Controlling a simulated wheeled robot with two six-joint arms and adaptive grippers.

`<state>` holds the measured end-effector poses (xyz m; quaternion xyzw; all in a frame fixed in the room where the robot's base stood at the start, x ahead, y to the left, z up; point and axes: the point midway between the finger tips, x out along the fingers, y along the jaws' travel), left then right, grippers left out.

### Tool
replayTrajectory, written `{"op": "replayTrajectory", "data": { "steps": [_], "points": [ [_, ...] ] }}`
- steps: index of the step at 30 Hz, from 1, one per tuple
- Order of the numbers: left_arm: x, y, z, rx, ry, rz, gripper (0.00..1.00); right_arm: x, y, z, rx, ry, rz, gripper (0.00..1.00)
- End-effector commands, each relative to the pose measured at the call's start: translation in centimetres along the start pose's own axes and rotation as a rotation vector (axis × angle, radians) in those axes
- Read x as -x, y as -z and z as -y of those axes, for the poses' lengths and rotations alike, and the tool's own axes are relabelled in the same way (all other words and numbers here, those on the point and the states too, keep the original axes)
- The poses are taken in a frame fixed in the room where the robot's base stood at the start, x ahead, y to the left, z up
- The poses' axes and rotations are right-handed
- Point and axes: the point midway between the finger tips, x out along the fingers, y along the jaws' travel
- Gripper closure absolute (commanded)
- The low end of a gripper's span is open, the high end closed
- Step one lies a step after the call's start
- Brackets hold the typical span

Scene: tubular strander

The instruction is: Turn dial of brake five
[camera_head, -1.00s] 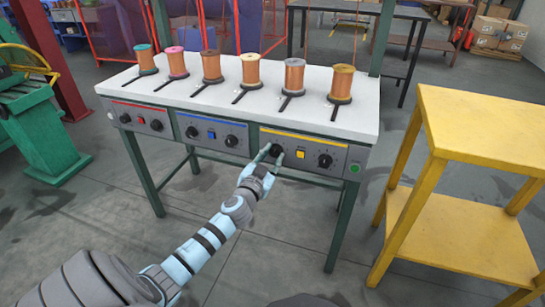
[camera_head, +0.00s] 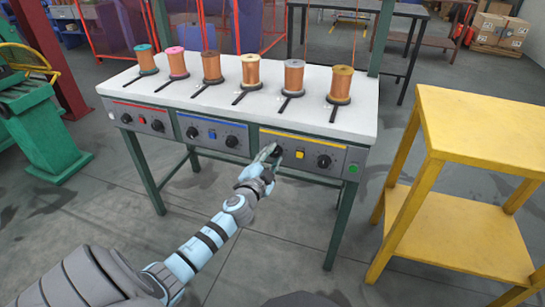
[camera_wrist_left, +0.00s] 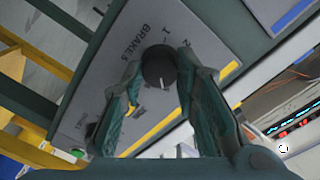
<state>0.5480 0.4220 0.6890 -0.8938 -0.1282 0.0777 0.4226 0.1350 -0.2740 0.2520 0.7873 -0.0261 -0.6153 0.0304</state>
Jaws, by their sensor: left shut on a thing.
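The black dial of brake five (camera_head: 276,150) is the left knob on the yellow-striped panel (camera_head: 302,145). In the left wrist view the dial (camera_wrist_left: 158,62) sits beside the printed label "BRAKE 5" and the numbers 1 and 2. My left gripper (camera_head: 270,152) is at this dial, with its fingers on either side of it. In the left wrist view the fingertips (camera_wrist_left: 160,72) flank the knob, shut on it. In the head view the fingers partly cover the dial. My right gripper is not in view.
The panel's other dial (camera_head: 324,161), a yellow button (camera_head: 300,154) and a green button (camera_head: 353,168) lie to the right. Blue and red panels continue left. Several copper spools stand on the white tabletop (camera_head: 230,103). A yellow shelf (camera_head: 480,135) stands at the right.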

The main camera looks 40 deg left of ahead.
Motion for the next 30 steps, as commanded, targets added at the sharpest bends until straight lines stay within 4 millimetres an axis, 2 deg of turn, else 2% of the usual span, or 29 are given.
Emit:
{"op": "replayTrajectory", "data": {
  "steps": [11, 12, 16, 22, 26, 30],
  "points": [
    [0.0, 0.1, 0.0, -0.007, 0.000, -0.001, 1.00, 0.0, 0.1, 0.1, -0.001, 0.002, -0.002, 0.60],
    [0.0, 0.1, 0.0, -0.007, 0.000, -0.001, 0.71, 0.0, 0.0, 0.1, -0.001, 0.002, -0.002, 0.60],
    [0.0, 0.1, 0.0, -0.006, 0.000, -0.001, 0.52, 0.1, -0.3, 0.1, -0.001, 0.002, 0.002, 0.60],
    [0.0, 0.0, 0.0, -0.006, 0.000, 0.000, 0.52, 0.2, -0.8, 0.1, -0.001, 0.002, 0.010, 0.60],
    [0.3, 0.0, 0.0, -0.007, 0.000, 0.000, 0.52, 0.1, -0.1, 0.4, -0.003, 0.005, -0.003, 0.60],
    [2.6, 0.0, -0.1, -0.007, -0.002, -0.001, 0.52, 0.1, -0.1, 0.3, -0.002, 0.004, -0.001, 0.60]
  ]
}}
